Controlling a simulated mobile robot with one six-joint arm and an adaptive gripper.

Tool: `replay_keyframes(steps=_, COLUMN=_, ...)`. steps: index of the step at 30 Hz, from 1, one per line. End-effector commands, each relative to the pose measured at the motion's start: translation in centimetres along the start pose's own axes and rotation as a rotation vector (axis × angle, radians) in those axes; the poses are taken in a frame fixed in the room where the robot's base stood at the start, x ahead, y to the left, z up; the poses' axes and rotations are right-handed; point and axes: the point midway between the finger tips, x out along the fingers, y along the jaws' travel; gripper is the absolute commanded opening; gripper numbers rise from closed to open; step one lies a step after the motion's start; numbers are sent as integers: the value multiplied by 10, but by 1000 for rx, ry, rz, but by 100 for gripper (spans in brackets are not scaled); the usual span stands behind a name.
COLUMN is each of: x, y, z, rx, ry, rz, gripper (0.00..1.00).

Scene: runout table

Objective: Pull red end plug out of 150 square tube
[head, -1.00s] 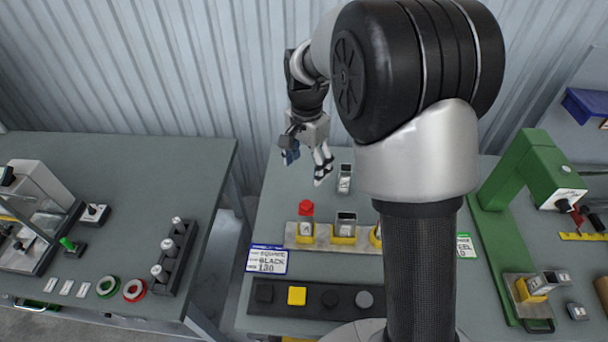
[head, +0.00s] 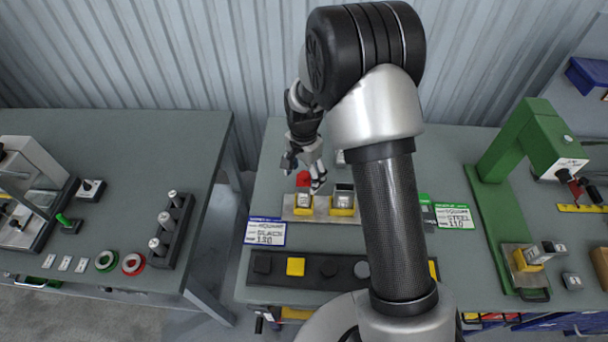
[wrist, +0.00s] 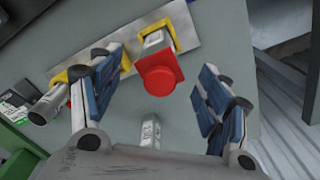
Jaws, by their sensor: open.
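The red end plug (head: 303,179) caps a square tube (head: 303,200) standing in a yellow-jawed holder at the left of the metal strip. In the wrist view the red plug (wrist: 160,76) shows between my two fingers, with a gap on each side, and the tube (wrist: 153,40) shows beyond it. My gripper (head: 304,169) is open and empty, close to the plug in the head view. Its blue-padded fingers (wrist: 160,68) straddle the plug in the wrist picture. Whether the tips are level with it is hard to tell. A blue-edged card (head: 265,232) reads SQUARE BLACK 150.
An open square tube (head: 342,197) stands right beside the plugged one. A loose tube piece (wrist: 151,132) lies behind. A dark tray of caps (head: 328,269) lies in front. A green press (head: 510,180) stands at right. My arm hides part of the strip.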

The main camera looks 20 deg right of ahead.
Motion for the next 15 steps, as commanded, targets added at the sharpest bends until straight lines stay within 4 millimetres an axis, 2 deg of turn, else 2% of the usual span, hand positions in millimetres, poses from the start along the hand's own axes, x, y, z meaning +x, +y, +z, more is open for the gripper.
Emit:
replay_keyframes(steps=9, x=2, y=0, z=0, rx=0, ry=0, rz=0, gripper=70)
replay_keyframes(steps=15, x=2, y=0, z=0, rx=0, ry=0, rz=0, gripper=57)
